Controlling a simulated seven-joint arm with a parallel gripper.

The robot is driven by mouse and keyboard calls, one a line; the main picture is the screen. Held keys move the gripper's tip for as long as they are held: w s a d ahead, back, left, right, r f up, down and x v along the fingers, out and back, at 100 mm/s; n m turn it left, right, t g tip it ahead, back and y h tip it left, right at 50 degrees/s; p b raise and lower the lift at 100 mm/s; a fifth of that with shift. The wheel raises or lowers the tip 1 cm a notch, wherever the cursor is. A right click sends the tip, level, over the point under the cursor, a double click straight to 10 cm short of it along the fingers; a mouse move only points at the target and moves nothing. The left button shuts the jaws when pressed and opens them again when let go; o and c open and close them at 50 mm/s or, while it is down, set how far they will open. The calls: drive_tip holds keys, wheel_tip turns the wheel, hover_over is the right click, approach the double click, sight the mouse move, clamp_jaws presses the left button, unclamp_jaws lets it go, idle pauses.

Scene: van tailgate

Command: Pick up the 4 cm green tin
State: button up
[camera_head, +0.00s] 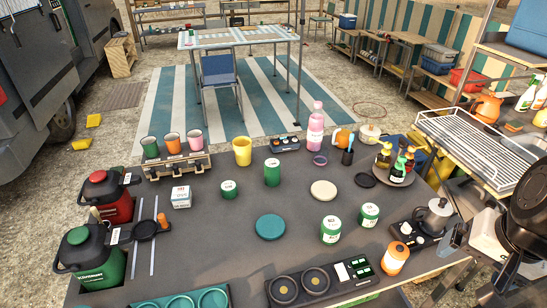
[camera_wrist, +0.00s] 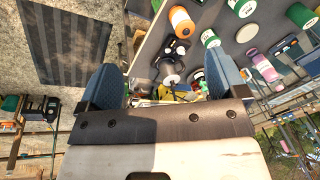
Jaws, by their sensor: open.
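Several green tins stand on the dark table in the head view. Two green tins with white labels, one larger (camera_head: 331,230) and one smaller (camera_head: 369,215), stand further right. I cannot tell by size alone which is 4 cm. In the wrist view, my gripper (camera_wrist: 164,82) has its two blue fingers wide apart with nothing held between them. Green-and-white tins (camera_wrist: 211,39) show beyond the right finger. My gripper is not clearly seen in the head view.
An orange-and-white tin (camera_head: 396,258) and a moka pot (camera_head: 435,216) stand at the right. A teal disc (camera_head: 270,227) lies mid-table, and a white box (camera_head: 181,196) stands left of the shortest tin. A yellow cup (camera_head: 242,151) and pink bottle (camera_head: 316,130) stand behind.

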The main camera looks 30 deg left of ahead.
drive_tip(key=w+a+f+m+g+y, duration=0.1)
drive_tip(key=w+a+f+m+y, duration=0.3)
drive_tip(key=a, duration=0.7)
drive_tip(key=w+a+f+m+g+y, duration=0.15)
drive_tip(key=w+a, duration=0.35)
drive_tip(key=a, duration=0.6)
drive_tip(key=w+a+f+m+g+y, duration=0.1)
drive_tip(key=w+a+f+m+y, duration=0.3)
drive_tip(key=a, duration=0.8)
drive_tip(key=m+y, duration=0.1)
drive_tip(key=m, duration=0.2)
approach(231, 187)
drive_tip(key=s+d+r, duration=0.1)
drive_tip(key=d+r, duration=0.6)
drive_tip(key=a+f+m, duration=0.1)
drive_tip(key=a+f, duration=0.2)
drive_tip(key=a+f+m+t, duration=0.1)
drive_tip(key=a+f+m, duration=0.1)
drive_tip(key=a, duration=0.1)
drive_tip(key=a+f+m+t+y, duration=0.1)
drive_tip(key=a+f, duration=0.2)
drive_tip(key=shift+s+a+f+m, duration=0.2)
drive_tip(key=shift+a+f+m, duration=0.05)
drive_tip(key=shift+f, duration=0.1)
drive_tip(key=shift+a+f, duration=0.2)
drive_tip(key=shift+a, duration=0.05)
drive_tip(key=shift+x, duration=1.3)
drive_tip(key=shift+a+f, duration=0.1)
drive_tip(key=shift+a, duration=0.05)
